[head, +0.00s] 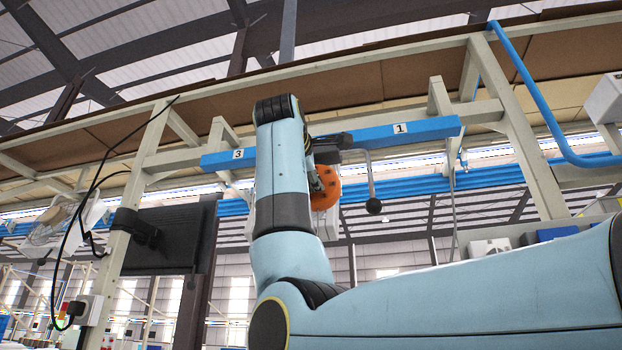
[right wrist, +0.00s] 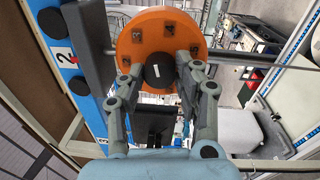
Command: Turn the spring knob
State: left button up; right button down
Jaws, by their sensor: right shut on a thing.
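The spring knob (right wrist: 160,73) is a round black knob with a white mark, at the middle of an orange disc (right wrist: 160,22) in the right wrist view. My right gripper (right wrist: 160,66) has one finger on each side of the knob and is shut on it. In the head view the orange disc (head: 327,188) shows beside my right wrist, under the blue beam. There my arm hides the knob and most of the gripper. My left gripper is not in view.
A blue beam (head: 360,138) with number labels runs overhead on a beige frame. A bent grey lever with a black ball (head: 373,206) hangs right of the disc. A dark monitor (head: 170,238) hangs at the left, with a loose black cable near it.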

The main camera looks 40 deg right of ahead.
jog(key=shift+m+g+y+p, duration=0.2)
jog(key=shift+m+g+p, duration=0.3)
jog(key=shift+m, duration=8.25)
jog(key=shift+m+g+y+p, duration=0.25)
jog(key=shift+m+p, duration=0.45)
jog(key=shift+m, duration=8.05)
jog(key=c, duration=0.9)
grip_release()
jog(key=shift+r, duration=0.1)
jog(key=shift+c, duration=0.2)
